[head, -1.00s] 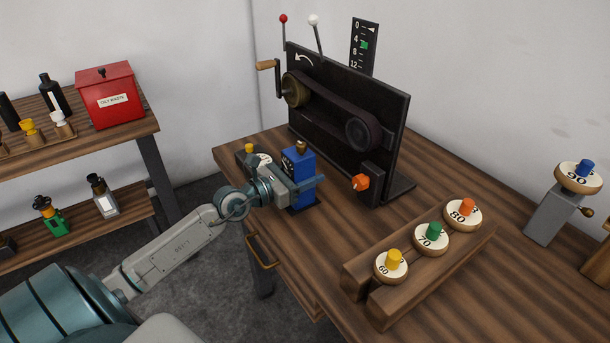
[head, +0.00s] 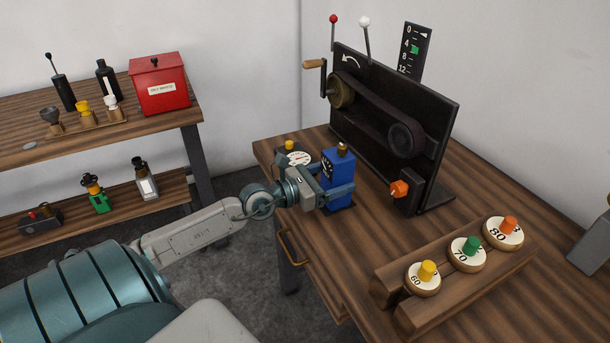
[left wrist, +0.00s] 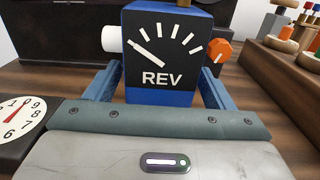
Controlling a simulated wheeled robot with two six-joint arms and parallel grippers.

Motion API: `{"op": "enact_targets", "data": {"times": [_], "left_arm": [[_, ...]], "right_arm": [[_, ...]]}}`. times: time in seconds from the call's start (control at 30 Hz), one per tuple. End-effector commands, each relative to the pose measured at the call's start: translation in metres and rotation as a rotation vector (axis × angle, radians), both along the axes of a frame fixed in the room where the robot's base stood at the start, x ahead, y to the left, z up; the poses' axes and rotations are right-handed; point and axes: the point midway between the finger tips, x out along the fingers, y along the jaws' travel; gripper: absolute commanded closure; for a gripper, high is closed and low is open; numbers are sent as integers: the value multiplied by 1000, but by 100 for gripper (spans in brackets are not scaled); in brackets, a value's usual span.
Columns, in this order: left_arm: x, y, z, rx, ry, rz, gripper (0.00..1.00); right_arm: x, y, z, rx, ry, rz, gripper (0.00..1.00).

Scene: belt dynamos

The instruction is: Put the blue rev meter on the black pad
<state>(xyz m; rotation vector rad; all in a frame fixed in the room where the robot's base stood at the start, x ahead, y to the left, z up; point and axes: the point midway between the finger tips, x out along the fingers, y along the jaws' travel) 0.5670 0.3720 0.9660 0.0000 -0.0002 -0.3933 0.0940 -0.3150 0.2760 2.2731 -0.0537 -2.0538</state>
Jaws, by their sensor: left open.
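The blue rev meter (head: 337,172) stands upright on the bench, left of the black belt machine. In the left wrist view its black dial face (left wrist: 163,55), marked REV, faces the camera. My left gripper (head: 338,190) is open at the rev meter, with one blue finger on each side of its lower part. I cannot tell whether the fingers touch it. A thin dark edge shows at the meter's foot in the head view; I cannot make out clearly whether this is the black pad. My right gripper is not in view.
The belt machine (head: 440,115) stands behind, with an orange knob (head: 399,189) near the meter. A dial gauge (head: 299,158) sits just left of it. A wooden rack (head: 455,290) with numbered discs is at the front right. Shelves with a red box (head: 160,88) stand left.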

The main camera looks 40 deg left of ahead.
Motion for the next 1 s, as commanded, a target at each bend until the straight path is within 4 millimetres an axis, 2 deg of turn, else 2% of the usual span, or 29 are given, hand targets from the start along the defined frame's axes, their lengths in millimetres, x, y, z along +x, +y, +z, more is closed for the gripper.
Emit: {"op": "enact_targets", "data": {"times": [0.1, 0.4, 0.63, 0.77, 1.0], "left_arm": [[-16, 7, -1, 6, 5, -2, 24], [-47, 19, -1, 7, 6, -2, 24], [-65, 26, -1, 4, 5, -3, 24], [-75, 31, 1, 5, 5, 1, 24], [-85, 35, 0, 2, 2, 0, 24]], "right_arm": [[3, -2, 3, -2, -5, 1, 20], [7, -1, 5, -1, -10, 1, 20], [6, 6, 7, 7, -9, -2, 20], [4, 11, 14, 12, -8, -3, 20], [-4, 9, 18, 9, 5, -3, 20]]}}
